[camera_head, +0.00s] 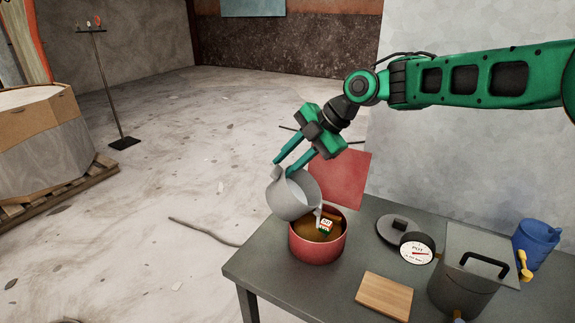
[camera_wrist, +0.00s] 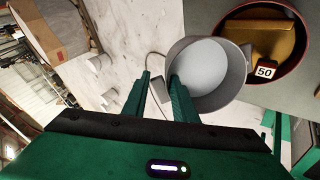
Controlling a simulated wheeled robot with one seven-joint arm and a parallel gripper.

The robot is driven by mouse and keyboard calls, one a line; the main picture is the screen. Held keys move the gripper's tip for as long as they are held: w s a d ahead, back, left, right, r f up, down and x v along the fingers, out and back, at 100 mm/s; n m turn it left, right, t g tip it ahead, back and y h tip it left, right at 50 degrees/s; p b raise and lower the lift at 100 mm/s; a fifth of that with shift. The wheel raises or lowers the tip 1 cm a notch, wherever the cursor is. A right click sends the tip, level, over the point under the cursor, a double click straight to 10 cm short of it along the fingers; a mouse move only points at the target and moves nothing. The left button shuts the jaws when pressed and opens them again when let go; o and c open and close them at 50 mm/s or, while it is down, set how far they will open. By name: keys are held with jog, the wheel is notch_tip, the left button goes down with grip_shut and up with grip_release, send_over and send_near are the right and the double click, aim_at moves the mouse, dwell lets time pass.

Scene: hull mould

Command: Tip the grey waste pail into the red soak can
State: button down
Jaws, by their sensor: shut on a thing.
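The grey waste pail (camera_head: 290,196) is tilted, its mouth toward the lower right, above the left rim of the red soak can (camera_head: 318,248). My gripper (camera_head: 285,168) is shut on the pail's upper left side. In the wrist view the pail (camera_wrist: 208,75) shows a smooth pale grey inside with no loose pieces visible. The red can (camera_wrist: 302,75) stands upright on the table, beside the pail's mouth. Brown material and a small block marked 50 (camera_wrist: 264,72) show inside the can. The pail hides part of the can's left rim.
The grey table (camera_head: 260,270) also bears a dark lid (camera_head: 397,230), a round dial (camera_head: 417,249), a wooden board (camera_head: 384,296), a grey pot (camera_head: 462,290) and a blue jug (camera_head: 537,240). A red panel (camera_head: 340,178) stands behind the can. The floor at left is mostly open.

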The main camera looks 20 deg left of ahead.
jog(key=shift+w+d+r+g+y, duration=0.15)
jog(key=shift+d+r+y, duration=0.3)
jog(key=shift+d+y, duration=0.3)
jog(key=shift+w+d+r+g+y, duration=0.2)
jog(key=shift+d+r+y, duration=0.2)
jog(key=shift+d+y, duration=0.4)
jog(key=shift+w+d+r+g+y, duration=0.15)
jog(key=shift+d+r+y, duration=0.3)
jog(key=shift+d+y, duration=0.3)
jog(key=shift+d+r+y, duration=0.1)
jog(key=shift+d+y, duration=0.2)
jog(key=shift+w+d+r+g+y, duration=0.15)
jog(key=shift+d+g+y, duration=0.05)
jog(key=shift+d+y, duration=0.6)
jog(key=shift+w+d+r+g+y, duration=0.1)
jog(key=shift+w+d+g+y, duration=0.1)
jog(key=shift+d+y, duration=0.6)
jog(key=shift+d, duration=0.25)
jog(key=shift+w+d+f+g+y, duration=0.15)
jog(key=shift+d+y, duration=0.55)
jog(key=shift+d, duration=0.1)
jog(key=shift+w+d+f+g+y, duration=0.1)
jog(key=shift+w+d+g+y, duration=0.05)
jog(key=shift+d+y, duration=0.6)
jog(key=shift+d, duration=0.3)
dwell(1.7)
